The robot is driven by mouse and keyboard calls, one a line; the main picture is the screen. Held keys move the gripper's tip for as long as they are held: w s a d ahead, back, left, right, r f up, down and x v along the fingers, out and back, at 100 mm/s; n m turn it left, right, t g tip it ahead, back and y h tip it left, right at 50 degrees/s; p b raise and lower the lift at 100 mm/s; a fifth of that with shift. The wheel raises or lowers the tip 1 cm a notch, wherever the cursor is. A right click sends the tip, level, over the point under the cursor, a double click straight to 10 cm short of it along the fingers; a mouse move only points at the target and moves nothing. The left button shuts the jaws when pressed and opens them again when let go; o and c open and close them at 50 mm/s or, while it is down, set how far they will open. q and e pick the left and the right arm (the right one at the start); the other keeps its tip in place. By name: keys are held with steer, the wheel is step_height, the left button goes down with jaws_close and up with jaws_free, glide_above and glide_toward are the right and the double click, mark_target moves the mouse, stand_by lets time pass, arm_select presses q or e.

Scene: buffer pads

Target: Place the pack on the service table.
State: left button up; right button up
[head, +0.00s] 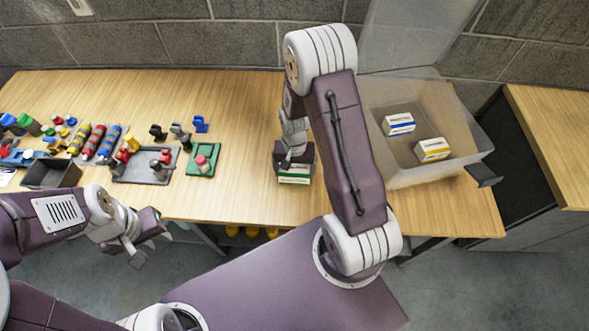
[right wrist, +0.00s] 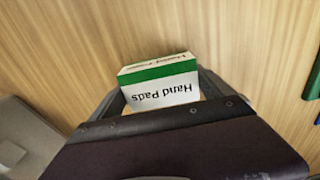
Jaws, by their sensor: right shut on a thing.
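The pack, a white and green box with "Hand Pads" lettering (right wrist: 160,82), is between the fingers of my right gripper (right wrist: 158,100) in the right wrist view. In the head view the pack (head: 294,175) shows below my right gripper (head: 294,160), over the wooden service table (head: 245,120). My right gripper is shut on it. I cannot tell whether the pack touches the table top. My left gripper (head: 140,248) is empty, in front of the table's front edge at the left; its finger opening is unclear.
A clear bin (head: 430,173) at the right holds a blue-and-white box (head: 398,123) and a yellow-and-white box (head: 432,149). A green tray (head: 205,170), a dark grey tray (head: 140,175) and several small coloured items stand at the left. The table behind my right gripper is clear.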

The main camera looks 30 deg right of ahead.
steer(key=o, duration=1.2)
